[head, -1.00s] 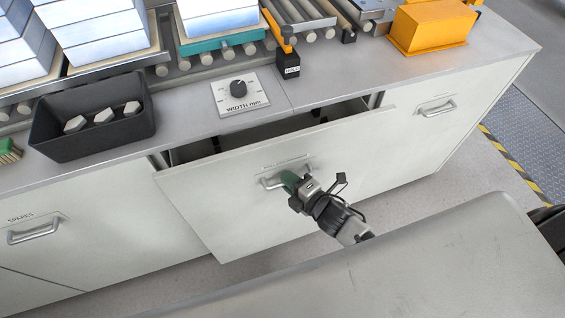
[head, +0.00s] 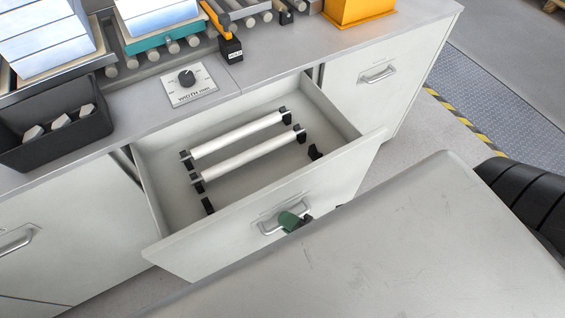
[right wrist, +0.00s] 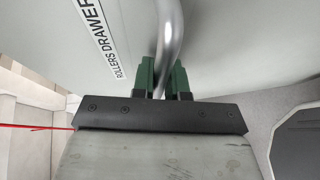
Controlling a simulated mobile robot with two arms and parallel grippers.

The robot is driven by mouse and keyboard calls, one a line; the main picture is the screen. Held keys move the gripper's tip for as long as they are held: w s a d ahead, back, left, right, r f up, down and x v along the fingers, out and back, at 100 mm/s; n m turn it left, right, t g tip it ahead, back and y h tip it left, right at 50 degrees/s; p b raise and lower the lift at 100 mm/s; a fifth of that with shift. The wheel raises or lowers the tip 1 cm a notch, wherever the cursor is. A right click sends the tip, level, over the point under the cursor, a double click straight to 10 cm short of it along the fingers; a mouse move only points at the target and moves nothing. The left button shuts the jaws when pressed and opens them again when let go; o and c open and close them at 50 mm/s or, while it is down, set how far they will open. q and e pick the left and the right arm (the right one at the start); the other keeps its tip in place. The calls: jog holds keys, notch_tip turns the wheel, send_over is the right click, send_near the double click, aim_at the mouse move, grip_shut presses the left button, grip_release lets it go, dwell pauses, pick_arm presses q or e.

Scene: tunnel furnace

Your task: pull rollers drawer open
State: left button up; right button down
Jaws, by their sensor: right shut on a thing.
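The rollers drawer (head: 255,221) stands well open from the counter, and its inside shows in the head view. Two white rollers (head: 238,135) lie across black holders on its floor. My right gripper (head: 291,221) is at the drawer's front, mostly hidden behind my own grey body. In the right wrist view its green fingers (right wrist: 162,80) are shut around the metal drawer handle (right wrist: 170,35). The label "ROLLERS DRAWER" (right wrist: 100,38) shows beside the handle. My left gripper is not in view.
The counter above holds a black bin (head: 52,128) with white pieces, a width dial (head: 188,84) and an orange box (head: 358,8). A closed drawer with a handle (head: 378,74) is at right. Another handle (head: 14,242) is at far left.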

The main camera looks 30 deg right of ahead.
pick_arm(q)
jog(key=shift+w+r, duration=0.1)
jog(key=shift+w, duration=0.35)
pick_arm(e)
jog(key=shift+s, duration=0.4)
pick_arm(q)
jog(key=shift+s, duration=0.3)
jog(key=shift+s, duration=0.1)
pick_arm(e)
jog(key=c, duration=1.2)
grip_release()
jog(key=shift+o, duration=0.2)
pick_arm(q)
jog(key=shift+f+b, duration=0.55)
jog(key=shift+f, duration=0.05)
pick_arm(e)
jog(key=v, duration=1)
jog(key=shift+s+d, duration=0.15)
jog(key=shift+s, duration=0.2)
